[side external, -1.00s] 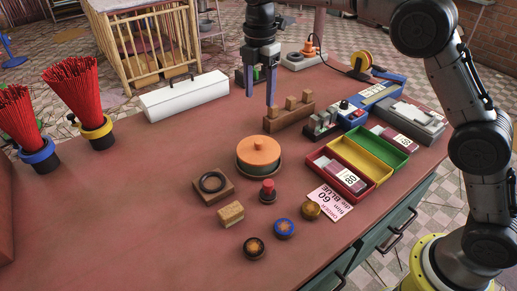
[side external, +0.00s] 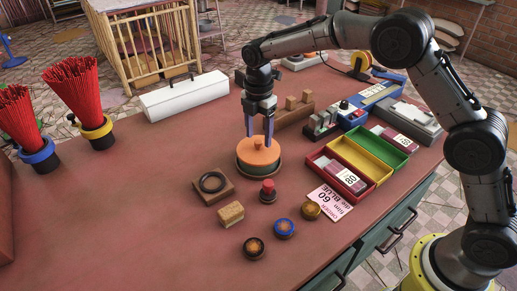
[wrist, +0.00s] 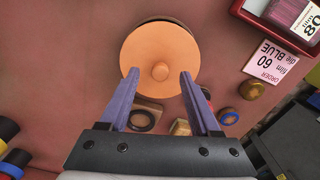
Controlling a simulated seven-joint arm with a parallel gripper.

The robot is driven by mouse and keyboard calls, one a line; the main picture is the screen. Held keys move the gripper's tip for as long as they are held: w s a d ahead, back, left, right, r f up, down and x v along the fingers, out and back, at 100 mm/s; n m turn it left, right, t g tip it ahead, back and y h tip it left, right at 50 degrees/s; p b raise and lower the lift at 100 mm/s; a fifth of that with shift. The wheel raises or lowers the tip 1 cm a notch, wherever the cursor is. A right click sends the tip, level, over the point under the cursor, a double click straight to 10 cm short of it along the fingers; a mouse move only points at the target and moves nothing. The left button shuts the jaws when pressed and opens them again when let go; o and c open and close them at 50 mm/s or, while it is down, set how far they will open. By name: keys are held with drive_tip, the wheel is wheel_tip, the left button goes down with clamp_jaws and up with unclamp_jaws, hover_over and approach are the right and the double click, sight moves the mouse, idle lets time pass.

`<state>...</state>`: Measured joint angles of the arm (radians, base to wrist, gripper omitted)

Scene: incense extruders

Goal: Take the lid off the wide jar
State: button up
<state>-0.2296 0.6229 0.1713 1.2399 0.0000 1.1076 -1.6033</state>
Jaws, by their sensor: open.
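The wide jar (side external: 258,170) is a low, dark green round jar in the middle of the table. Its orange lid (side external: 249,156) with a small round knob (side external: 259,143) is seated on top. In the wrist view the lid (wrist: 150,45) hides nearly all of the jar, and the knob (wrist: 160,71) shows just ahead of the fingertips. My gripper (side external: 260,134) is open and points down over the lid, its two bluish-purple fingers on either side of the knob in the side view. In the wrist view my gripper (wrist: 159,76) is empty between its fingers. I cannot tell whether the fingers touch the lid.
A wooden block with a black ring (side external: 212,183), a red-topped stamp (side external: 268,190) and several small round pieces lie in front of the jar. A wooden peg block (side external: 293,112) stands close behind it. Red, yellow and green trays (side external: 368,154) are to the right.

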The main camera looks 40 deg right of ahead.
drive_tip(key=shift+f, duration=0.75)
clamp_jaws()
drive_tip(key=shift+r, duration=0.1)
